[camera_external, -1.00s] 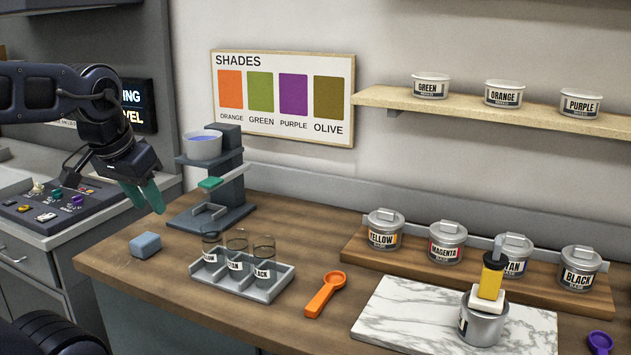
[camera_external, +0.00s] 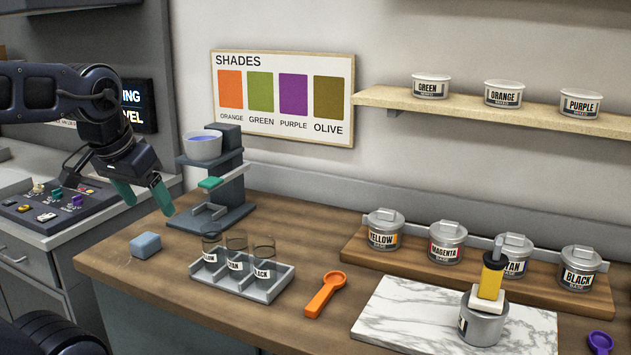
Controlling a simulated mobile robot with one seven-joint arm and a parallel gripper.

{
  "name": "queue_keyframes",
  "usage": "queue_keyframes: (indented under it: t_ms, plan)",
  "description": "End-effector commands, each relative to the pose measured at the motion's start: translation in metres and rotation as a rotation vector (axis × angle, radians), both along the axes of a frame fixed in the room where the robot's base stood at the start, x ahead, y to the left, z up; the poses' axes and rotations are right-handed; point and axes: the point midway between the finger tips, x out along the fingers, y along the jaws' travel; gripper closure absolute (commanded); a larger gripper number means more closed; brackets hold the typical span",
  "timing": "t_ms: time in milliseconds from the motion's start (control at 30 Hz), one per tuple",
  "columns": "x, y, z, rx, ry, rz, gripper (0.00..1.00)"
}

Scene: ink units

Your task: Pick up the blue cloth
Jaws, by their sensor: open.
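The blue cloth (camera_external: 146,245) is a small folded blue-grey block lying on the left end of the wooden worktop (camera_external: 180,275). My gripper (camera_external: 146,203) has two green fingers. It hangs above and slightly behind the cloth in the picture, apart from it. The fingers are spread wide with nothing between them.
A grey stand with a white cup (camera_external: 203,146) is close to the right of my gripper. A rack of glass beakers (camera_external: 243,278) stands right of the cloth. An orange scoop (camera_external: 325,294) lies further right. The worktop around the cloth is clear.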

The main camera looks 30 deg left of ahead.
Motion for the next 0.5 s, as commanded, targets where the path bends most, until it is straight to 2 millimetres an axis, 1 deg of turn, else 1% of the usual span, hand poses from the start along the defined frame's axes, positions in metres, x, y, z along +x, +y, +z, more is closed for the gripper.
queue_keyframes:
  t_ms: [33, 100, 367, 500]
  plan:
    - [0.0, 0.0, 0.0, 0.0, 0.0, 0.0, 0.17]
    - [0.0, 0.0, 0.0, 0.0, 0.0, 0.0, 0.06]
    - [0.0004, 0.0002, 0.0001, -0.001, 0.0, 0.002, 0.06]
    - [0.0099, 0.0046, 0.0008, -0.014, 0.013, 0.042, 0.06]
